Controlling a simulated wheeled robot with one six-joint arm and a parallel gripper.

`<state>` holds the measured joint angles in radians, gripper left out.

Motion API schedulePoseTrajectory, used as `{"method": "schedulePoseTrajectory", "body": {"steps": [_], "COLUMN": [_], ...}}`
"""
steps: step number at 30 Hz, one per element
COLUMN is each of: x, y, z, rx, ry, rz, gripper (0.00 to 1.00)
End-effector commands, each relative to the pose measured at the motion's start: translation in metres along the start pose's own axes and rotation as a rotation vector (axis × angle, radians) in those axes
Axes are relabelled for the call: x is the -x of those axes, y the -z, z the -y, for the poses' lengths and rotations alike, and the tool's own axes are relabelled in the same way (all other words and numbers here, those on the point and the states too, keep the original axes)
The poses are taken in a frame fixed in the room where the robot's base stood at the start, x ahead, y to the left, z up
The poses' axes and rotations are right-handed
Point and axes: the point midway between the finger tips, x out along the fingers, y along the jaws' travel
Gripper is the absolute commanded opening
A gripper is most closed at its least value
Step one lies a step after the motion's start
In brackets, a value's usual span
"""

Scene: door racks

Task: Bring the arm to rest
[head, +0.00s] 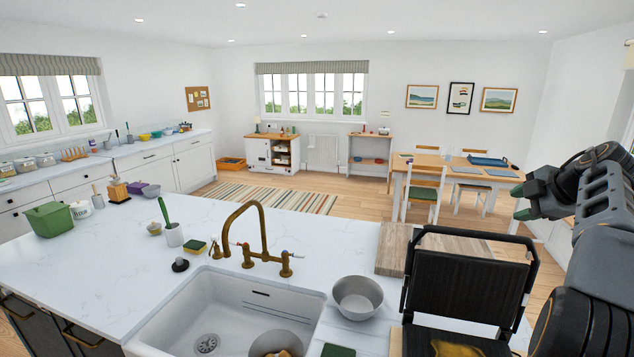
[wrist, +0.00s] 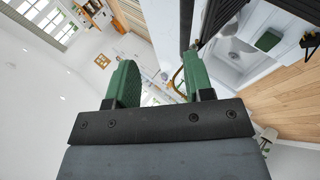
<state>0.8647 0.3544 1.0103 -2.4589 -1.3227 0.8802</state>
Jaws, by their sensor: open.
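My gripper (head: 520,202) is at the right of the head view, raised in the air with its green fingertips pointing left. In the wrist view the two green fingers of my gripper (wrist: 160,78) stand apart with nothing between them. The arm is bent and held up at the right edge of the head view. No object touches the fingers.
A white worktop (head: 110,250) with a sink (head: 240,310), brass tap (head: 262,235) and metal bowl (head: 358,297) lies left of the arm. A black-framed panel (head: 470,275) stands close below the gripper. The dining table (head: 465,170) is farther back. Air around the fingers looks clear.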

Motion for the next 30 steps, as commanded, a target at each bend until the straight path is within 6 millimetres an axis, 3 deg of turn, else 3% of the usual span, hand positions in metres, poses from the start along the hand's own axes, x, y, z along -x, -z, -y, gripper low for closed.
{"method": "schedulePoseTrajectory", "body": {"steps": [3, 7, 10, 12, 14, 16, 20, 24, 30], "x": [-0.017, -0.012, -0.007, -0.006, -0.010, -0.020, -0.045, -0.066, -0.077], "y": [-0.013, -0.024, -0.027, -0.027, -0.025, -0.016, 0.020, 0.076, 0.161], "z": [-0.030, -0.059, -0.060, -0.046, -0.023, 0.015, 0.108, 0.202, 0.314], "rx": [-0.012, -0.140, -0.315, -0.468, -0.612, -0.787, -1.085, -1.290, -1.439], "ry": [-0.260, -0.594, -0.781, -0.853, -0.872, -0.841, -0.651, -0.377, -0.005], "rz": [0.004, 0.078, 0.175, 0.256, 0.330, 0.414, 0.544, 0.608, 0.604], "gripper": [0.48, 0.48, 0.48, 0.48, 0.48, 0.48, 0.48, 0.48, 0.48]}}
